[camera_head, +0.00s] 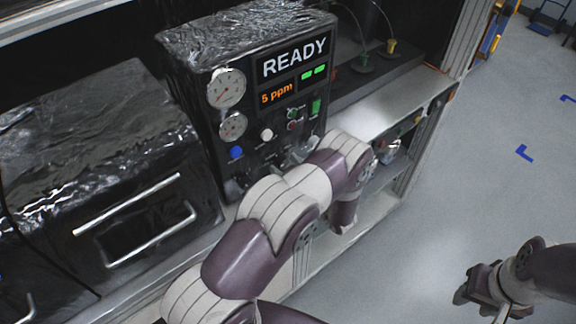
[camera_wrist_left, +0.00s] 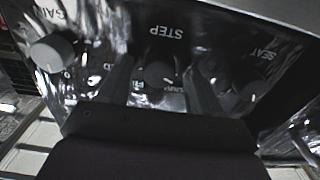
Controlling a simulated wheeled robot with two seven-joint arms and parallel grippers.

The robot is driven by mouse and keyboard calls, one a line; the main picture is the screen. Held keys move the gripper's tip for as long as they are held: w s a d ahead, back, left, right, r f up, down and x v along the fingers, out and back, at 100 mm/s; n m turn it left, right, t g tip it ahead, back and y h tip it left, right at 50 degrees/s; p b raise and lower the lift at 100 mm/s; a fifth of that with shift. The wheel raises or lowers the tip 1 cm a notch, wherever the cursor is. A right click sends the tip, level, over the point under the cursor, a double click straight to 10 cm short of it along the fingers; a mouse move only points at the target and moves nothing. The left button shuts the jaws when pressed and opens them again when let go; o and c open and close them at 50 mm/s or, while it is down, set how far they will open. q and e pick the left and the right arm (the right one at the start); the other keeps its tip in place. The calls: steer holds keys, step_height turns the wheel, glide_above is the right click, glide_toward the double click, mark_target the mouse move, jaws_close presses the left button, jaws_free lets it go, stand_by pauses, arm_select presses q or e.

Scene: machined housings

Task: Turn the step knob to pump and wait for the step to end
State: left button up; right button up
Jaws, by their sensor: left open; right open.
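The step knob (camera_wrist_left: 160,74) is a small dark round knob below the upside-down STEP label in the left wrist view. A small white mark shows on its lower right; the position words around it are too dark to read surely. My left gripper (camera_wrist_left: 159,68) is open, with one finger on each side of the knob; whether they touch it cannot be told. In the head view my left wrist hides the knob. The panel's display (camera_head: 295,58) reads READY in white, with 5 ppm in orange. My right gripper (camera_head: 476,288) is open and empty over the floor at lower right.
The GAIN knob (camera_wrist_left: 53,52) and the SEAT knob (camera_wrist_left: 250,92) flank the step knob. The control unit (camera_head: 240,35) has two gauges, a blue button (camera_head: 236,152) and a white one (camera_head: 267,134). A foil-covered drawer unit (camera_head: 90,150) stands at left.

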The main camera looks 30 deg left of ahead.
arm_select(q)
steer(key=c, duration=1)
steer(key=shift+c, duration=0.2)
steer(key=m+b, duration=0.2)
steer(key=m, duration=0.1)
steer(key=shift+m, duration=0.3)
steer(key=shift+m+b, duration=0.4)
steer(key=shift+m, duration=0.8)
steer(key=shift+r+m, duration=0.1)
steer(key=shift+m, duration=1.3)
steer(key=shift+b, duration=0.3)
